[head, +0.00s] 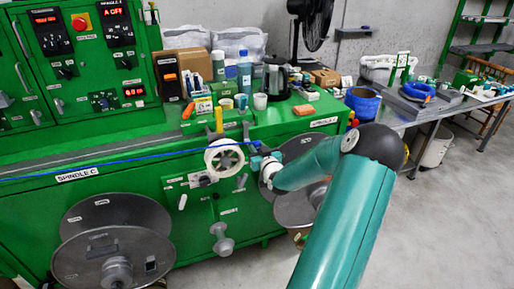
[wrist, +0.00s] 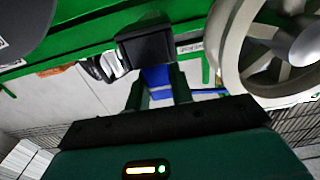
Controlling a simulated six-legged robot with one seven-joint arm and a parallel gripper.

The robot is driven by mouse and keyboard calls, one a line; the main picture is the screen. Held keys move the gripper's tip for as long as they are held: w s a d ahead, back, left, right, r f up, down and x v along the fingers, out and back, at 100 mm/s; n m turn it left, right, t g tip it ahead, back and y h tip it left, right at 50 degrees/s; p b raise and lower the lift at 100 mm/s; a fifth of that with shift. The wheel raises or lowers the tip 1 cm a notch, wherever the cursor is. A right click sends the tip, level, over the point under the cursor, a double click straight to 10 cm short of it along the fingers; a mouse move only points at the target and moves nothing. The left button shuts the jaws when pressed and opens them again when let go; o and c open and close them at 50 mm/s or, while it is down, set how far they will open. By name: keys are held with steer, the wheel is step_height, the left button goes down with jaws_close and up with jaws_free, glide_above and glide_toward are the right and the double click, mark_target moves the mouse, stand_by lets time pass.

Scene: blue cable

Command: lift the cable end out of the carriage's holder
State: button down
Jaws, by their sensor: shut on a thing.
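The blue cable (head: 120,161) runs taut from the left across the front of the green machine, past a white spoked wheel (head: 224,157), towards my gripper (head: 261,161). In the wrist view my gripper (wrist: 157,82) has its two fingers shut on a blue piece, the cable end (wrist: 156,77). A thin stretch of blue cable (wrist: 208,91) leads from there to the right, towards the wheel (wrist: 235,50). A black block (wrist: 146,46), perhaps the carriage's holder, is right beside the blue piece. I cannot tell whether the end still sits in it.
Large grey reels (head: 112,240) are on the machine's front. Bottles, cups and boxes crowd the green machine top (head: 190,137) behind my gripper. A grey table (head: 425,115) with a blue coil stands at the right. The floor at the lower right is clear.

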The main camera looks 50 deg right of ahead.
mark_target(257, 143)
steer(key=shift+r, duration=1)
stand_by(1.1)
steer(key=shift+r, duration=2.75)
